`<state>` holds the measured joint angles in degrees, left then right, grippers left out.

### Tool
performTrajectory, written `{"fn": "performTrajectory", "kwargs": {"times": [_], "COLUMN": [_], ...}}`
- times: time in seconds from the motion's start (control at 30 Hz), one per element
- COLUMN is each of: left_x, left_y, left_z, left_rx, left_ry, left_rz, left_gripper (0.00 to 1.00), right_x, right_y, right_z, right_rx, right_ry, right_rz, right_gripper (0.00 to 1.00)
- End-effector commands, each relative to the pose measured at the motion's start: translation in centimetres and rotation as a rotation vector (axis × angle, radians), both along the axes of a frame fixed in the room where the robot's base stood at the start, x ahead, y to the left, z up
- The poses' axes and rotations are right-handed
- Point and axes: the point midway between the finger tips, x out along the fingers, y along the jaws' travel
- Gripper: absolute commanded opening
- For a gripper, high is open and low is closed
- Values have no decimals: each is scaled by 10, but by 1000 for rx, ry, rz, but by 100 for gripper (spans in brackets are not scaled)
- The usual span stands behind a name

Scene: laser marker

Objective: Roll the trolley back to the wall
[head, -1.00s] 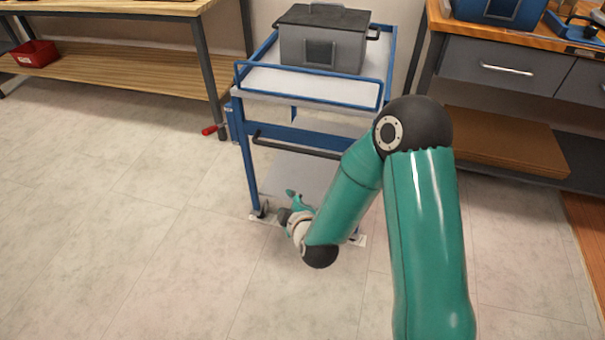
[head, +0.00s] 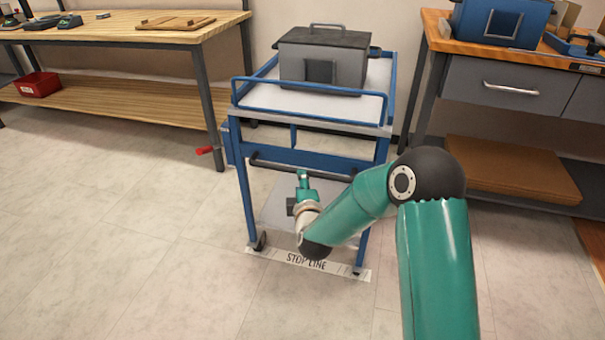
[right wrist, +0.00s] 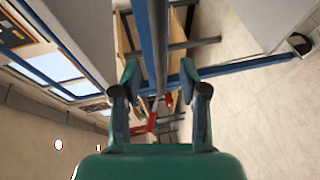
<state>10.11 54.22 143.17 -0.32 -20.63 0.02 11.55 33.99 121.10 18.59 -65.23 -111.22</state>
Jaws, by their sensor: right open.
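The blue-framed trolley (head: 245,190) stands upright, with a dark push bar (head: 272,165) across its near side below the white top. A grey lidded case (head: 345,65) sits on top. Its near wheels are at the floor strip marked STOP LINE (head: 305,262). My right gripper (head: 303,178) is open and empty, pointing up close to the push bar. In the right wrist view, the bar (right wrist: 156,40) runs lengthwise in line with the gap between the open fingers (right wrist: 160,92). I cannot tell if they touch it. My left gripper is out of view.
A wooden workbench (head: 120,32) with a red bin (head: 38,85) on its lower shelf stands at left. A red-handled part (head: 205,150) sticks out by its leg. A drawer bench (head: 490,75) stands close at right. The near floor is clear.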

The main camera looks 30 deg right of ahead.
Motion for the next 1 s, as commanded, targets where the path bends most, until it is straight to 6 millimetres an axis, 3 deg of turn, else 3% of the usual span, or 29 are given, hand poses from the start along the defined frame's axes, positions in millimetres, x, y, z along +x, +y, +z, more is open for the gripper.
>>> {"fn": "performTrajectory", "kwargs": {"times": [0.1,0.33,0.8,1.0], "left_x": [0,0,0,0], "left_y": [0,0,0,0], "left_z": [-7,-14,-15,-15], "left_rx": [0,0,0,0], "left_ry": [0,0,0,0], "left_rz": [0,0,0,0], "left_gripper": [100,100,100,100], "right_x": [23,52,62,61], "right_y": [-12,-26,-31,-32], "right_z": [-7,-12,-13,-13], "right_rx": [-1,-1,0,0], "right_ry": [0,0,1,1], "right_rz": [0,0,0,0], "right_gripper": [43,43,43,10]}}
